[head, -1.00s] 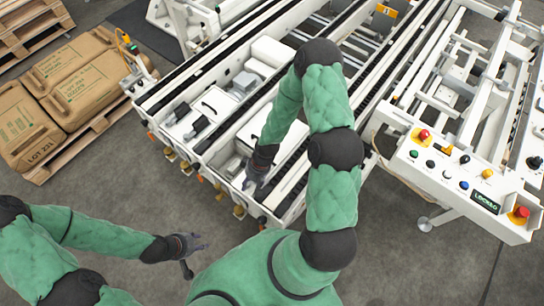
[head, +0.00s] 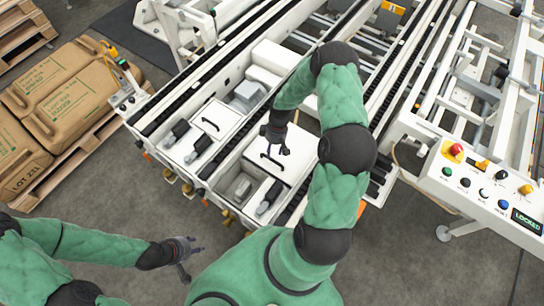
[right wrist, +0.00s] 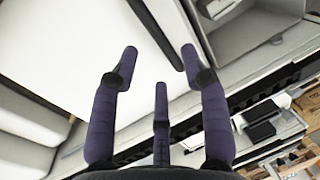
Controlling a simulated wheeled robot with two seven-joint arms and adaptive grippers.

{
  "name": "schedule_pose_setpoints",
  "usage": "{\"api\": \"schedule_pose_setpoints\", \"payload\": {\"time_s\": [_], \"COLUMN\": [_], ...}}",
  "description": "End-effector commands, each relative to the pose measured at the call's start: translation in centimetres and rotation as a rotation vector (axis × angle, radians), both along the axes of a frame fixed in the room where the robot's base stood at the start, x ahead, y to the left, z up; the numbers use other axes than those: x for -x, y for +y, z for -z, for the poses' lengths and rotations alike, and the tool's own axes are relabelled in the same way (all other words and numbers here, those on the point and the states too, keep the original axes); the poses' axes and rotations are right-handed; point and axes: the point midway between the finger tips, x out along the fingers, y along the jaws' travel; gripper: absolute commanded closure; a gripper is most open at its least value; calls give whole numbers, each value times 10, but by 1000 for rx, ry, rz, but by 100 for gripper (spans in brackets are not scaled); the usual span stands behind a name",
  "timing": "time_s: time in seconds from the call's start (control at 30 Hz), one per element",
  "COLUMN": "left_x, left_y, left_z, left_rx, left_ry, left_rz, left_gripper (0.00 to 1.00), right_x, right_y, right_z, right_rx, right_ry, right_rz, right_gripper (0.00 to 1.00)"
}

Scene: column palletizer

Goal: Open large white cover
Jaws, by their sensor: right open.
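The large white cover (head: 297,152) is a flat panel with a black bar handle (head: 271,162), lying in the conveyor frame. My right gripper (head: 277,143) is above it, close to the handle. In the right wrist view the fingers of my right gripper (right wrist: 158,62) are spread and empty over the white surface (right wrist: 75,40), with the dark handle (right wrist: 158,28) just beyond the fingertips. I cannot tell whether any finger touches it. My left gripper (head: 188,252) is open and empty over the floor, away from the machine.
A smaller white cover (head: 216,116) with its own black handle lies to the left. An open compartment (head: 240,187) with a grey part is in front. A control panel (head: 490,190) reading LOCKED stands at right. Brown sacks (head: 68,90) on a pallet are at left. Grey floor is clear in front.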

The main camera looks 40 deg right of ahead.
Motion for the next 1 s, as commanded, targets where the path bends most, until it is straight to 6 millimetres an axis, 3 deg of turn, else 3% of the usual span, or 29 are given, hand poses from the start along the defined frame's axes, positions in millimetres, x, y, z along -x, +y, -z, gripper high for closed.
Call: {"api": "schedule_pose_setpoints", "payload": {"time_s": [0.03, 0.23, 0.67, 0.8, 0.83, 1.0], "left_x": [0, 0, 0, 0, 0, 0], "left_y": [0, 0, 0, 0, 0, 0], "left_z": [6, 13, 15, 15, 15, 15], "left_rx": [0, 0, 0, 0, 0, 0], "left_ry": [0, 0, -1, -1, -1, -1], "left_rz": [0, 0, 0, 0, 0, 0], "left_gripper": [60, 60, 60, 60, 60, 60], "right_x": [1, 1, 2, 2, 2, 2], "right_y": [2, 6, 7, 7, 8, 8], "right_z": [12, 33, 39, 39, 39, 39], "right_rx": [-1, 0, 0, 0, 0, 1], "right_ry": [0, -1, -2, -2, -2, -1], "right_rz": [-1, 1, 0, 0, 0, 0], "right_gripper": [54, 54, 54, 94, 100, 100]}}
